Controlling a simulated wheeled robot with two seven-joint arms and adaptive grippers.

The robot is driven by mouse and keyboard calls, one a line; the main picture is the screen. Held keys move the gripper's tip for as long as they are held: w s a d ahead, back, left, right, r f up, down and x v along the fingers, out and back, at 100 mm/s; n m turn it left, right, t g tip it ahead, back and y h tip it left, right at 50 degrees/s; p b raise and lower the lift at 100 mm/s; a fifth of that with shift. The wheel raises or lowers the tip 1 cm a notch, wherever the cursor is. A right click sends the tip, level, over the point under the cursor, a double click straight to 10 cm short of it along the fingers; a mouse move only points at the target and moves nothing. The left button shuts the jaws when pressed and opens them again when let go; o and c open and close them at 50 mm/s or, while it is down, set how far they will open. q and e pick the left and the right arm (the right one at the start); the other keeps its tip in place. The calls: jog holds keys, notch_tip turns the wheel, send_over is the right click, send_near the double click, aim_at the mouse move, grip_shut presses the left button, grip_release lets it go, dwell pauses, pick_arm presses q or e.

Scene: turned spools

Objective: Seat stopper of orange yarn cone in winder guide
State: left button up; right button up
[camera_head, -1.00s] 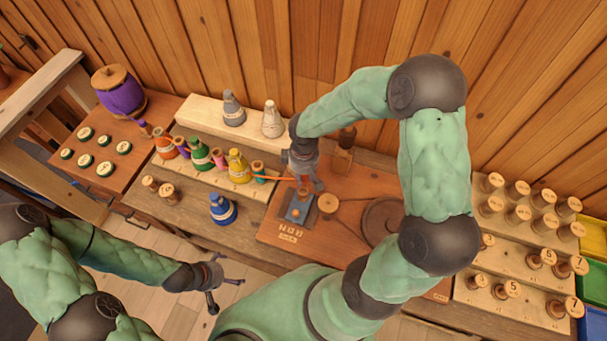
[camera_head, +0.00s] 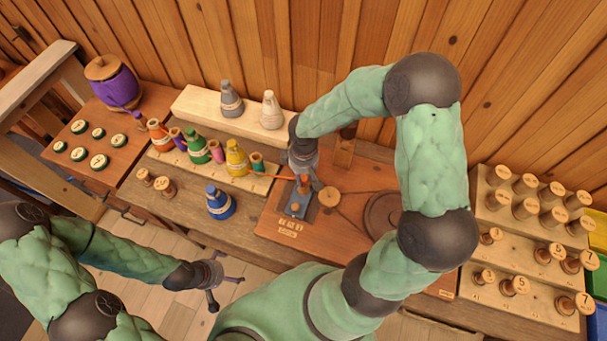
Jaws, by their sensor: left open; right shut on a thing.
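The orange yarn cone (camera_head: 159,136) stands at the left end of the front row of cones. An orange strand (camera_head: 279,177) runs in the air from near the teal spool (camera_head: 257,163) to my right gripper (camera_head: 304,180). That gripper points down over the winder's blue-grey plate (camera_head: 297,207) and is shut on a small orange piece, seemingly the stopper. The fingers partly hide it and the guide, so I cannot tell whether it is seated. My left gripper (camera_head: 226,285) is open and empty, in front of the bench, above the floor.
Yellow (camera_head: 236,162), green (camera_head: 195,150) and blue (camera_head: 219,205) cones stand left of the winder. Grey and cream cones stand on the rear shelf (camera_head: 190,104). Several wooden spools fill the stepped rack (camera_head: 478,255) at right. My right arm crosses above the winder board (camera_head: 268,222).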

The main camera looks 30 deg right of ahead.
jog(key=shift+f, duration=0.25)
jog(key=shift+f+b, duration=1)
jog(key=shift+b, duration=0.1)
jog(key=o, duration=0.8)
jog(key=shift+r, duration=0.15)
jog(key=o, duration=0.4)
jog(key=shift+o, duration=0.2)
notch_tip(320, 180, up, 9)
jog(key=p, duration=0.7)
